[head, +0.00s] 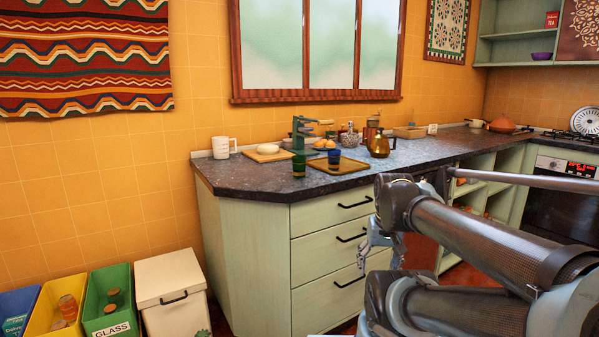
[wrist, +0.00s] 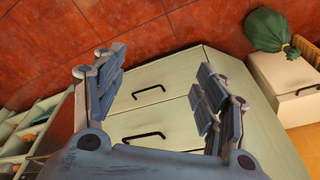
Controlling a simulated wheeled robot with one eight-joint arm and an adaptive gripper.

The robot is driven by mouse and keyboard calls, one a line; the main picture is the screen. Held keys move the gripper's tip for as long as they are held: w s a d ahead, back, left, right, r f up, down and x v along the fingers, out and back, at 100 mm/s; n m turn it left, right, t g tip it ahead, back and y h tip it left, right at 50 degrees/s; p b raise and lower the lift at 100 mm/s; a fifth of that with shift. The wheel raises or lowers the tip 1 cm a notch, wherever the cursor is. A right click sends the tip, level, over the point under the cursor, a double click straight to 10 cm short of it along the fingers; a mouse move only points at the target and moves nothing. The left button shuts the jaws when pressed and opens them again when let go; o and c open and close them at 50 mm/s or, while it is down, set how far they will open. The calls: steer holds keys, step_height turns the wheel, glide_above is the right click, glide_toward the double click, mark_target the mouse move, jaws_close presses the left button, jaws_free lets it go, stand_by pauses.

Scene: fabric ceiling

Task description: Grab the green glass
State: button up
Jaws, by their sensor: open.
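The green glass (head: 299,165) stands upright on the dark countertop (head: 262,185), near its front edge and left of a tray. A blue glass (head: 334,158) stands a little to its right. My gripper (head: 382,252) is in front of the drawers, below the counter's level and to the right of the green glass, well apart from it. In the wrist view my gripper (wrist: 160,88) has its fingers spread wide with nothing between them, facing the drawer fronts and the red tiled floor. The green glass is not in the wrist view.
A wooden tray (head: 350,167), a white mug (head: 222,147), a board with a pale round item (head: 268,153), a green press (head: 303,132) and a brass pot (head: 379,146) crowd the counter. Drawers (head: 330,215) are below. Bins (head: 108,297) stand left.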

steer(key=w+a+r+m+y, duration=0.1)
steer(key=w+a+r+m, duration=0.4)
steer(key=w+r, duration=0.45)
steer(key=w+a+r+m+y, duration=0.1)
steer(key=w+a+r+m, duration=0.2)
steer(key=w+r+m, duration=0.45)
step_height(320, 180, up, 15)
steer(key=m+y, duration=0.2)
steer(key=m, duration=0.9)
glide_above(296, 167)
steer(key=d, duration=0.5)
steer(key=x, duration=1.2)
steer(key=shift+s+d+f, duration=0.1)
steer(key=shift+s, duration=0.05)
steer(key=shift+n, duration=0.25)
steer(key=shift+d+x, duration=0.2)
steer(key=shift+x, duration=1.1)
steer(key=shift+d+x, duration=0.15)
steer(key=shift+x, duration=1.15)
steer(key=shift+f, duration=0.15)
steer(key=c, duration=1.2)
